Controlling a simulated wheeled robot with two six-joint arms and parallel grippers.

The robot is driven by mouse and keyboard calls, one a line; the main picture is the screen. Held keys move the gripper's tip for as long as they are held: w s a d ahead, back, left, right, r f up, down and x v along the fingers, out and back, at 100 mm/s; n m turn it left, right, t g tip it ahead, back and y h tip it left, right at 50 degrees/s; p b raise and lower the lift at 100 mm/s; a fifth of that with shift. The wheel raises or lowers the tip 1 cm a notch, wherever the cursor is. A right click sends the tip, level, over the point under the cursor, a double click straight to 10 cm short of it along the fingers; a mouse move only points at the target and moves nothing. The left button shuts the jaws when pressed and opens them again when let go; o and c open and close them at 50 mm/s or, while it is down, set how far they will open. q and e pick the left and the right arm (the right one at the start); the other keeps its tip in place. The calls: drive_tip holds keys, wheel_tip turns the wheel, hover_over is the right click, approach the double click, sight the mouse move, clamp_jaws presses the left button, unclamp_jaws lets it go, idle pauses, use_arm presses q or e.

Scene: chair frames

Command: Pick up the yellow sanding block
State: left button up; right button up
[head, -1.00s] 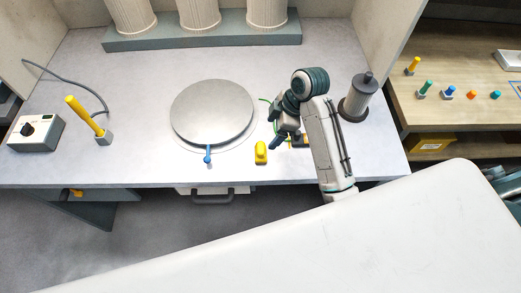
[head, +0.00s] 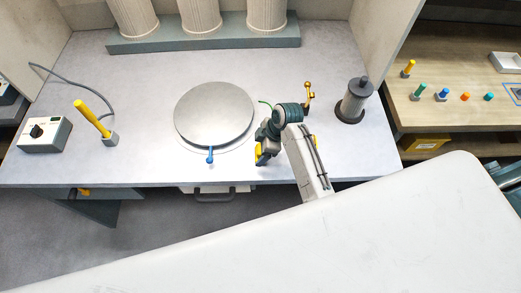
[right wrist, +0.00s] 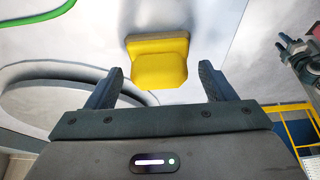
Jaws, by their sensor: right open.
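The yellow sanding block (right wrist: 158,64) sits on the grey bench top and shows large in the right wrist view, centred ahead of my fingers. In the head view only part of the block (head: 259,153) shows; my gripper hides the rest. My right gripper (right wrist: 160,88) is open, with one finger to each side of the block's near end and gaps between. In the head view my right gripper (head: 262,155) is over the block near the bench's front edge. My left gripper is not in view.
A round metal turntable (head: 214,114) with a blue handle (head: 210,155) stands left of the block. A grey spool (head: 355,98) stands to the right. A brass-coloured fitting (head: 308,92) is behind my right arm. A yellow-handled tool (head: 93,118) and a control box (head: 45,134) are at the left.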

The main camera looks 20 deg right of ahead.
sight(257, 148)
drive_tip(key=c, duration=1.1)
drive_tip(key=shift+w, duration=0.1)
drive_tip(key=shift+r+b, duration=0.5)
wheel_tip(257, 148, up, 2)
drive_tip(key=shift+r+b, duration=0.1)
drive_tip(key=shift+b, duration=0.65)
drive_tip(key=s+d+r+b, duration=0.1)
drive_tip(key=s+d+b, duration=0.4)
drive_tip(key=s, duration=0.9)
drive_tip(key=shift+d+r, duration=0.4)
drive_tip(key=shift+d, duration=1.05)
